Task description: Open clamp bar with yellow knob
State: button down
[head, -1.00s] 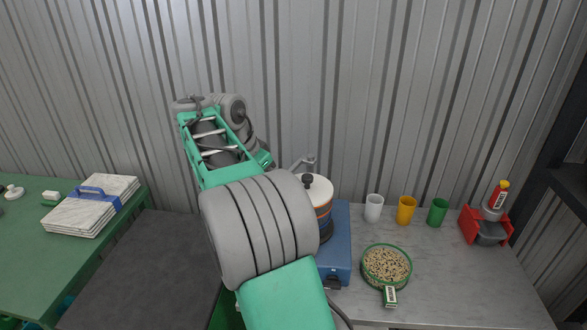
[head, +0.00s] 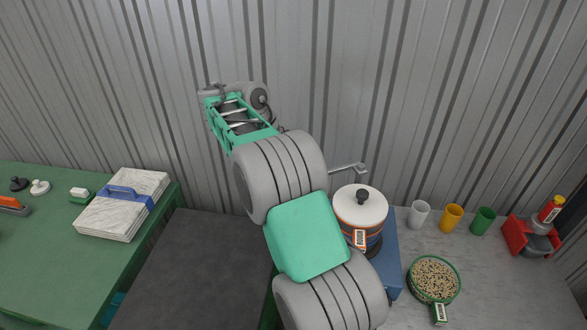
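I see no yellow knob, and nothing I can surely call its clamp bar. A round pot-like device (head: 360,205) with a white lid, a black knob and an orange and dark body stands on a blue base (head: 392,255) right of my arm. A thin grey metal bar (head: 348,169) sticks out behind it near the wall; my arm hides part of this area. My green and grey arm reaches up and left across the middle. No gripper fingers can be made out at its far end.
A stack of pale slabs with a blue handle (head: 124,205) lies on the green table (head: 50,260) at left. A dark flat top (head: 190,270) is beside it. White (head: 418,214), yellow (head: 451,217) and green (head: 482,221) cups and a granule-filled dish (head: 434,278) stand at right.

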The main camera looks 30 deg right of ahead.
dwell(0.4)
jog(key=c, duration=1.1)
grip_release()
jog(key=shift+o, duration=0.2)
